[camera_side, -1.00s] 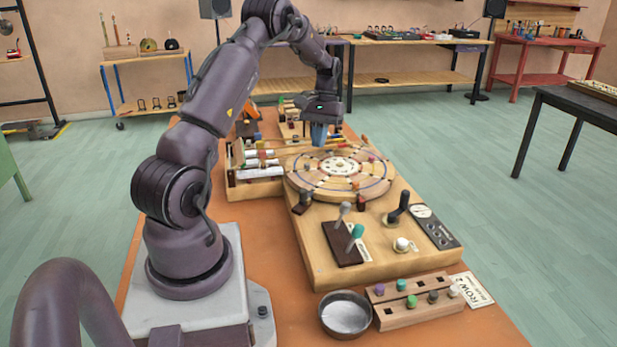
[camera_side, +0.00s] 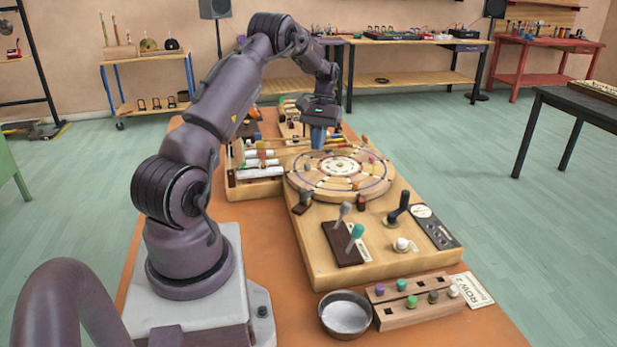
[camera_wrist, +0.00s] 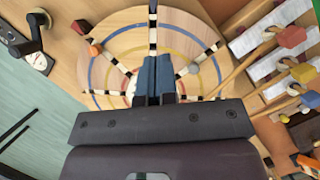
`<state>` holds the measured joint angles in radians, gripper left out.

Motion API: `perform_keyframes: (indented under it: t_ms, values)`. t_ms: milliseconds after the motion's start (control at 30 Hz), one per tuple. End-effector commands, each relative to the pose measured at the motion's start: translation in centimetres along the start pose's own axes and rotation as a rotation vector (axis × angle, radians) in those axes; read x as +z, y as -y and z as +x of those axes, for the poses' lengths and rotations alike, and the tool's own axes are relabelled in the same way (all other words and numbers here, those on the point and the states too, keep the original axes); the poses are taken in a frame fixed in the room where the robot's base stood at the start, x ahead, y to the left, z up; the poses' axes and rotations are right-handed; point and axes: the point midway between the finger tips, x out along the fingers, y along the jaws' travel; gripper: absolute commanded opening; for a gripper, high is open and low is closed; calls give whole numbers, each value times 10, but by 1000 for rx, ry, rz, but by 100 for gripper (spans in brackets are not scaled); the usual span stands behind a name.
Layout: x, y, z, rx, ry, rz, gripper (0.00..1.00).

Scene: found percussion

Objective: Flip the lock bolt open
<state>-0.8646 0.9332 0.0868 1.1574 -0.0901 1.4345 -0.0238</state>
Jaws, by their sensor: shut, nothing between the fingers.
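My gripper (camera_side: 318,146) is shut and empty, with its blue fingers pointing down near the far edge of the round wooden disc (camera_side: 300,186). In the wrist view its fingers (camera_wrist: 155,60) are pressed together in front of the disc (camera_wrist: 125,20). I cannot tell for certain which part is the lock bolt.
Two levers with grey and teal knobs (camera_side: 356,232) stand on the near part of the board. A black crank lever (camera_side: 400,206) stands at its right. A rack of mallets (camera_side: 262,172) lies left of the disc. A metal bowl (camera_side: 345,314) is at the front.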

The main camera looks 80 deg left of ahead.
Motion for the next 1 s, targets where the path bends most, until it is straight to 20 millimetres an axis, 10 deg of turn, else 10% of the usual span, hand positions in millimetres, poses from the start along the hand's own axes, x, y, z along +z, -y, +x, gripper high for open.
perform_keyframes:
  t_ms: [333, 1000]
  values:
    - [1, 0, 78, -1, 5, 1, 0]
    - [37, 0, 88, 0, -1, 1, 0]
